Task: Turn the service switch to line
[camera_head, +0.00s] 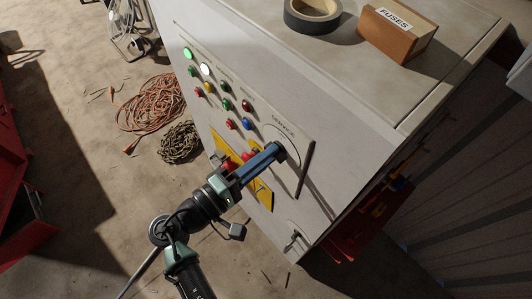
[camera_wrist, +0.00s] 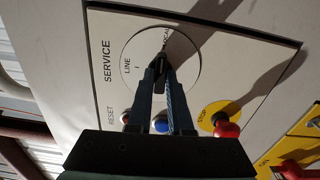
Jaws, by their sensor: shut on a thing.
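The service switch (camera_wrist: 161,60) is a dark knob on a round pale dial in the wrist view, with LINE printed on one side and LOCAL near the top. My gripper (camera_wrist: 160,78) is shut on the knob, its two blue fingers on either side of it. The knob seems to point toward LOCAL, though the fingers and shadow hide part of it. In the head view my gripper (camera_head: 276,151) reaches the SERVICE plate (camera_head: 294,150) on the cabinet front, and the knob is hidden behind the fingertips.
A blue button (camera_wrist: 161,124) and a red stop button (camera_wrist: 227,128) on a yellow disc sit close beside my fingers. The cabinet top holds a tape roll (camera_head: 312,12) and a FUSES box (camera_head: 397,32). Orange cable (camera_head: 152,103) lies on the floor.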

